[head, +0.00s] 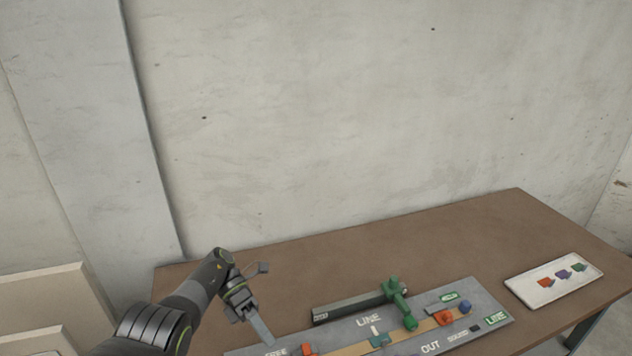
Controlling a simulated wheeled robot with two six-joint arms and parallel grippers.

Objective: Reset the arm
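My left arm comes in from the lower left, and my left gripper (240,302) hangs above the table's front left part, left of the board. A flat light grey piece (262,329) points down from it; I cannot tell whether this is a finger or something held. The gripper's opening is not clear at this size. A grey board (483,297) lies on the table with printed words, among them LINE and OUT. On it are a dark bar (347,307), a green arm-like part (400,301) across the bar's right end, and a tan strip (413,331). My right gripper is not in view.
The brown table (490,226) is clear behind the board. A white tray (543,294) at the right holds an orange, a purple and a green piece. Small orange and blue parts (465,308) stand on the board. A concrete wall (350,110) rises behind.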

